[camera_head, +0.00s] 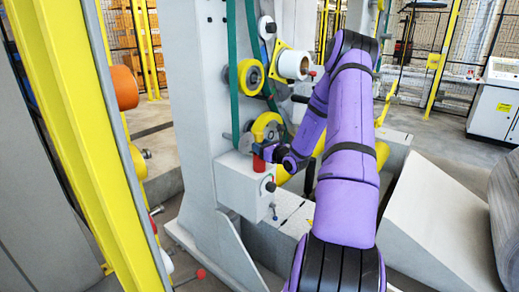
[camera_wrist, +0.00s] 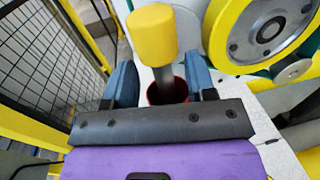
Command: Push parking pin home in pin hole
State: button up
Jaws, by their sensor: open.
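The parking pin has a yellow cylindrical head (camera_wrist: 153,35) and a grey shaft (camera_wrist: 166,84). In the wrist view it stands between the two blue fingers of my gripper (camera_wrist: 162,72), with a gap on each side. The shaft's lower end meets a dark red round rim (camera_wrist: 155,94), apparently the pin hole's. How deep it sits is hidden by my gripper body. The head stands well above the rim. In the head view my gripper (camera_head: 268,153) is at a red collar (camera_head: 259,162) on a grey box. The pin is hard to tell from the yellow roller behind.
The grey box (camera_head: 238,182) carries a knob and a small lever. A yellow-rimmed roller (camera_wrist: 268,28) stands close to the pin at the right in the wrist view. Green belts (camera_head: 232,80) run up the grey column. A yellow post (camera_head: 75,130) stands at left.

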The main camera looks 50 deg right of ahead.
jog(key=shift+w+d, duration=0.15)
jog(key=shift+w, duration=0.7)
jog(key=shift+w+d, duration=0.1)
jog(key=shift+w, duration=0.7)
grip_shut()
